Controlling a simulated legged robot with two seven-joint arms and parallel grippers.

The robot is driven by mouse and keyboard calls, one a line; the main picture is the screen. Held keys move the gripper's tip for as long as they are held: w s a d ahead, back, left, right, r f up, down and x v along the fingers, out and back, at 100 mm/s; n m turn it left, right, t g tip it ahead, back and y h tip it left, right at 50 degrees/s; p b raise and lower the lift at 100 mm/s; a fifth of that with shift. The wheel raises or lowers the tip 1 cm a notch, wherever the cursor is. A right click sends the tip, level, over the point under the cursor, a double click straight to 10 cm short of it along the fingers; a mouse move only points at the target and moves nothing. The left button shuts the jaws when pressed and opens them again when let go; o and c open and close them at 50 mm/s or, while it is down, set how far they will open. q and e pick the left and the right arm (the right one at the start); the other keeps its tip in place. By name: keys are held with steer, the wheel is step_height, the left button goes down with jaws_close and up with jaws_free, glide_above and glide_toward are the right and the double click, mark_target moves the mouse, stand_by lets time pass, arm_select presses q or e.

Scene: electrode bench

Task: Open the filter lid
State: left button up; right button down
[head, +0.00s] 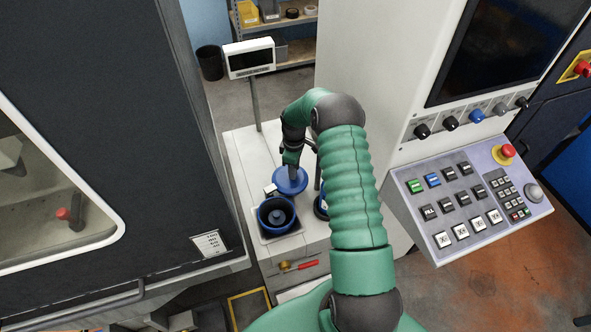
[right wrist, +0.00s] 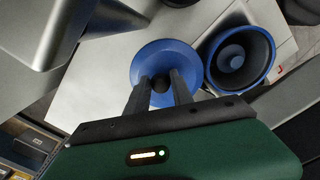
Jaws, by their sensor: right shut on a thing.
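The blue round filter lid (head: 290,183) is off the filter housing (head: 277,216), beside its open mouth on the far side. The housing is a blue-rimmed dark cup with a blue round core inside. My right gripper (head: 292,168) is above the lid. In the right wrist view its two dark fingers (right wrist: 162,88) are shut on the small dark knob at the middle of the lid (right wrist: 150,62). The open housing (right wrist: 238,42) shows to the right there, apart from the lid. I cannot tell whether the lid hangs or rests on the bench. My left gripper is not in view.
The pale bench (head: 240,150) carries a display (head: 249,58) on a post. Another blue-and-dark round thing (head: 319,207) is partly hidden by my arm. A dark machine cabinet (head: 110,100) stands left; a control panel (head: 468,200) stands right. A red-handled tool (head: 302,265) lies in front.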

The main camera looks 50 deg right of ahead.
steer(key=shift+s+a+f, duration=0.1)
steer(key=shift+a+f, duration=0.2)
steer(key=shift+a, duration=0.2)
steer(key=c, duration=1.4)
jaws_free()
steer(key=shift+o, duration=1.4)
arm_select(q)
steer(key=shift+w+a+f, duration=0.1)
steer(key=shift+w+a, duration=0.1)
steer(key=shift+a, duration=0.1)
arm_select(e)
steer(key=shift+d+r, duration=0.1)
steer(key=shift+r, duration=0.05)
steer(key=shift+d+r, duration=0.1)
steer(key=shift+r, duration=0.1)
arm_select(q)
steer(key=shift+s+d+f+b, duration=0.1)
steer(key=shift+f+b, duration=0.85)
arm_select(e)
step_height(320, 180, up, 16)
steer(key=shift+w+r, duration=0.15)
steer(key=shift+w, duration=0.15)
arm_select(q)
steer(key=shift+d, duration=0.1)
